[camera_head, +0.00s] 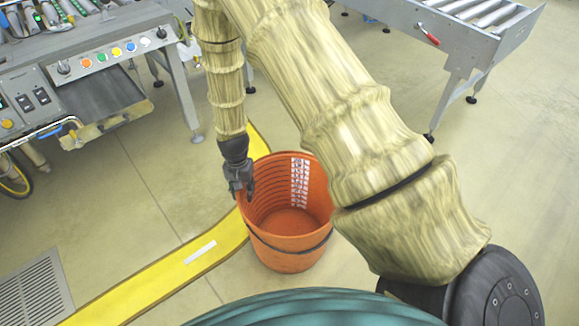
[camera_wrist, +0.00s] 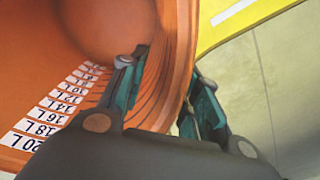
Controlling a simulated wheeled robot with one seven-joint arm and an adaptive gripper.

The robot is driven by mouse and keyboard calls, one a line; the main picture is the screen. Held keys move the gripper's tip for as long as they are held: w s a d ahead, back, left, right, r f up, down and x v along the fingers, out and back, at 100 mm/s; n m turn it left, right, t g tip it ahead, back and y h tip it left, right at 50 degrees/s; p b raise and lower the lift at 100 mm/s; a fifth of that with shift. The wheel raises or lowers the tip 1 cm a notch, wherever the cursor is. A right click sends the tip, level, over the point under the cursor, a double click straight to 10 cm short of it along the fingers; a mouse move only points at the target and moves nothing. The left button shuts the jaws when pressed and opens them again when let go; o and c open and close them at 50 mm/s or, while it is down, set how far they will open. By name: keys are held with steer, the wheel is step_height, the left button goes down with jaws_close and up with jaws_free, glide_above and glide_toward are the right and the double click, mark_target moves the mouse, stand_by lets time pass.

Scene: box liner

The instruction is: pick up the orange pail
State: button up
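The orange pail (camera_head: 290,260) stands upright on the floor in the head view, its dark handle hanging across the front. A white litre scale runs down its inner wall. My gripper (camera_head: 241,193) points down at the pail's left rim. In the wrist view the pail (camera_wrist: 45,35) fills the upper left, and my gripper (camera_wrist: 168,66) straddles its wall. One finger is inside the pail and the other is outside. The fingers are spread, with the wall between them. Whether either finger touches the wall is hard to tell. My arm hides part of the pail's right side in the head view.
A yellow floor stripe (camera_head: 165,283) runs beside and behind the pail. A machine with colored buttons (camera_head: 110,55) stands at the upper left, a roller conveyor (camera_head: 470,35) at the upper right. A floor grate (camera_head: 35,293) lies at the lower left. The floor left of the pail is clear.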

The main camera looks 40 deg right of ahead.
steer(key=shift+f+p, duration=0.25)
steer(key=shift+p, duration=0.05)
stand_by(0.5)
jaws_close()
stand_by(0.3)
